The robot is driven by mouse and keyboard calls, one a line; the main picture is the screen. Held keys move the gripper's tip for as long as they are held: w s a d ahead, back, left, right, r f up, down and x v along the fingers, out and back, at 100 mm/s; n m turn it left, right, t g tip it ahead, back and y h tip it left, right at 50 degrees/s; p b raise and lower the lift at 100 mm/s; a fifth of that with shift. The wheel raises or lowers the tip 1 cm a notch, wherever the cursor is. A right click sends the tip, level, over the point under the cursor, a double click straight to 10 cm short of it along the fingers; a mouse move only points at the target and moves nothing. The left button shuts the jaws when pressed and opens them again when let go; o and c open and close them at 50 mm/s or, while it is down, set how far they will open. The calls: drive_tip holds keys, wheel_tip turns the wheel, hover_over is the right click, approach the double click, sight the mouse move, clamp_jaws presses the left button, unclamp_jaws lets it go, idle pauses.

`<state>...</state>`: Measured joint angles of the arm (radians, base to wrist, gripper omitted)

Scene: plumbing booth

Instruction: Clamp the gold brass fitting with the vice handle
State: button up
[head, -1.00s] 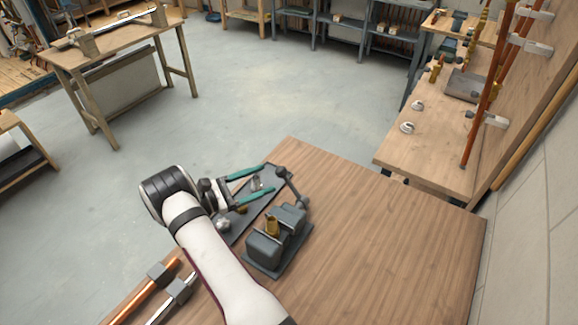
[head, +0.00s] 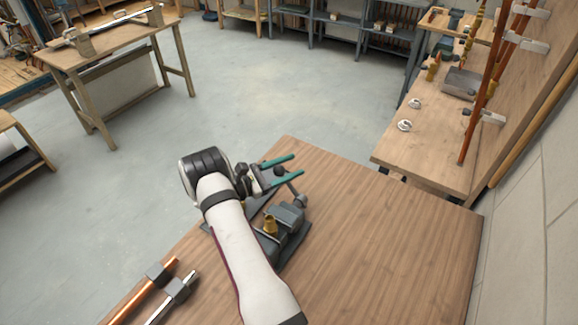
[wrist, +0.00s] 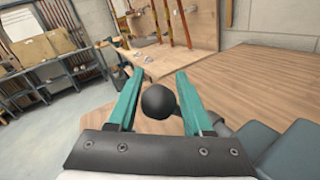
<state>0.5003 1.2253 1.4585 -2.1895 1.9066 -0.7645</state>
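The grey vice (head: 288,214) stands on the wooden bench, partly hidden by my arm. The gold brass fitting (head: 270,225) is upright between its jaws; I cannot tell whether the jaws touch it. The dark vice handle (head: 293,190) slants up and left from the vice's far end. Its round black knob (wrist: 158,101) shows in the wrist view between the teal fingers of my gripper (wrist: 160,72), with gaps on both sides. My gripper (head: 298,165) is open in the head view, its fingers pointing right over the handle's upper end.
A copper pipe (head: 140,301) and a silver pipe (head: 170,300) lie at the bench's front left. The bench top (head: 390,235) right of the vice is clear.

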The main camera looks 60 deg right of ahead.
drive_tip(key=shift+w, duration=0.15)
clamp_jaws()
drive_tip(key=shift+w+r, duration=0.1)
drive_tip(key=shift+w, duration=0.05)
idle(0.8)
